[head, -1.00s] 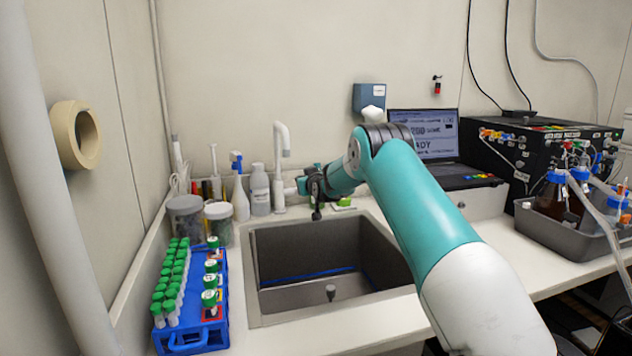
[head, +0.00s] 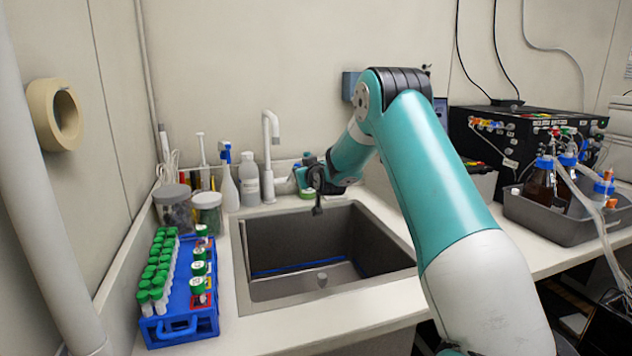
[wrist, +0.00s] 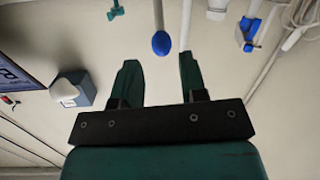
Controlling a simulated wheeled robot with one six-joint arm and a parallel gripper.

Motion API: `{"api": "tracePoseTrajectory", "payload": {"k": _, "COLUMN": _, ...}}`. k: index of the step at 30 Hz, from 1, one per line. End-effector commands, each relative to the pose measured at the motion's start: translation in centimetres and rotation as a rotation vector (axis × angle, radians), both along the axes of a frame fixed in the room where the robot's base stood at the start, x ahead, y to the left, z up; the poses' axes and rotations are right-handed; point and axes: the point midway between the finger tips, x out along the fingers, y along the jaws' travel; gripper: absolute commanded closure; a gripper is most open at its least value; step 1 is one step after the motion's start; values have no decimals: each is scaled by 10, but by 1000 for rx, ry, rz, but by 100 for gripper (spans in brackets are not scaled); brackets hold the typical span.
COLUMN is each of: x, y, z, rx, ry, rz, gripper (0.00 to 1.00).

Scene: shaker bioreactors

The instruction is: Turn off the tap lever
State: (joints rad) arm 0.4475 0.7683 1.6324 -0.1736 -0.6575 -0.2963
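The white gooseneck tap (head: 268,150) stands at the back left of the sink. My gripper (head: 303,178) is just right of the tap, above the sink's back edge. In the wrist view my gripper (wrist: 159,64) is open, with two dark green fingers apart and nothing held. A blue rounded tip on a thin pale rod (wrist: 161,43), possibly the tap lever, shows at the gap between the fingertips. I cannot tell its depth or whether it touches. A white tube (wrist: 186,20), likely the tap, runs beside it. The lever is not clear in the head view.
The sink (head: 240,270) opens below my gripper. Bottles (head: 249,180) and jars (head: 207,212) stand left of the tap. A blue tube rack (head: 180,322) is at front left. A grey tray of bottles (head: 540,217) is at right.

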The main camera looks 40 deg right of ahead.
Motion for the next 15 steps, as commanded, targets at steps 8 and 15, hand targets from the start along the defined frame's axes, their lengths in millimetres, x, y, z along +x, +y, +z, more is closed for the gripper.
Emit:
{"api": "tracePoseTrajectory", "payload": {"k": 8, "x": -59, "y": 19, "z": 9, "rx": 1, "ry": -3, "rz": -1, "gripper": 61}}
{"api": "tracePoseTrajectory", "payload": {"k": 15, "x": -85, "y": 28, "z": 15, "rx": 0, "ry": -2, "rz": 0, "gripper": 61}}
